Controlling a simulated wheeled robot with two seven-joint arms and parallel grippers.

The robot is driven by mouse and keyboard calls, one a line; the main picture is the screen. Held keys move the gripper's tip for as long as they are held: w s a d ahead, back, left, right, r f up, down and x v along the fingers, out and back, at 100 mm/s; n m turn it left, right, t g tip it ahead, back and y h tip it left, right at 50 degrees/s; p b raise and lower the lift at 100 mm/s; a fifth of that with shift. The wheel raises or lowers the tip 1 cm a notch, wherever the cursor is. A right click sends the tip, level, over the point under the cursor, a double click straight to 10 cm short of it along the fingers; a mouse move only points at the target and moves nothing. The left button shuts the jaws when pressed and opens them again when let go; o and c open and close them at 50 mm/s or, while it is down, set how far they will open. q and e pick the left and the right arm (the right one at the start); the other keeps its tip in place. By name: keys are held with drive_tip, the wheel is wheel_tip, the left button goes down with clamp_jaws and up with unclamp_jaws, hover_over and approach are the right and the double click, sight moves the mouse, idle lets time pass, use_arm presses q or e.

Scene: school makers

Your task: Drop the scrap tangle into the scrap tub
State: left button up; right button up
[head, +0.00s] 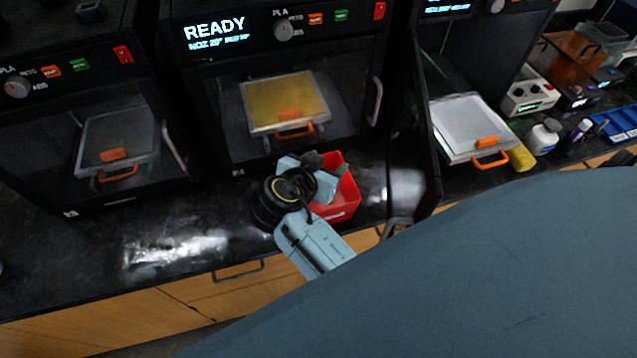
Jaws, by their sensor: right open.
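The red scrap tub (345,200) stands on the dark counter in front of the middle printer. My right gripper (326,164) is over the tub's back left part, with its dark fingertips apart, so it is open. The gripper and its wrist cover much of the tub's left side and opening. I cannot make out the scrap tangle; whether it lies in the tub behind the gripper cannot be told. My left gripper is not in view.
The middle printer (205,95) holds a yellow plate (283,100). The right printer's door is open, with a white plate (468,122) showing. A white bottle (544,137) and a yellow block (521,158) stand at right. The counter (100,245) left of the tub is clear.

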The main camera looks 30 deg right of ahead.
drive_tip(key=p+v, duration=0.2)
drive_tip(key=v, duration=0.5)
drive_tip(key=shift+a, duration=0.25)
drive_tip(key=shift+s+r, duration=0.1)
drive_tip(key=shift+s, duration=0.05)
